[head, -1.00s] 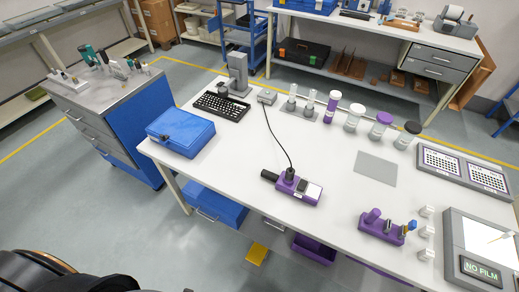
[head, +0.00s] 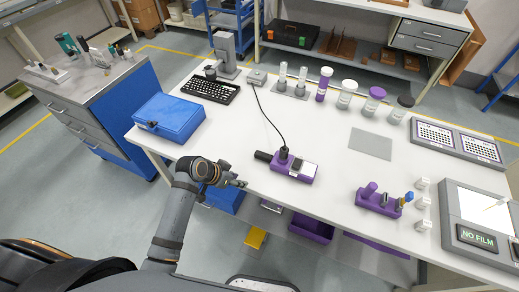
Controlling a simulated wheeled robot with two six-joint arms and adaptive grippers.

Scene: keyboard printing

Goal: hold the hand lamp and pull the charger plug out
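The hand lamp (head: 300,178) lies on the white table near its front edge. It has a purple body, a pale top panel and a black end pointing left. The black charger plug (head: 284,154) stands upright in its top. A black cable (head: 267,115) runs from the plug back to a small grey box (head: 257,77). My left gripper (head: 240,183) is at the table's front edge, left of the lamp and apart from it. Its fingers are too small to tell whether they are open. My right gripper is not in view.
A blue case (head: 169,116) and a black keyboard (head: 209,88) are on the table's left. A purple holder (head: 384,201) stands right of the lamp. Jars line the back. The table (head: 325,130) is bare around the lamp, with a grey mat (head: 370,143) behind right.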

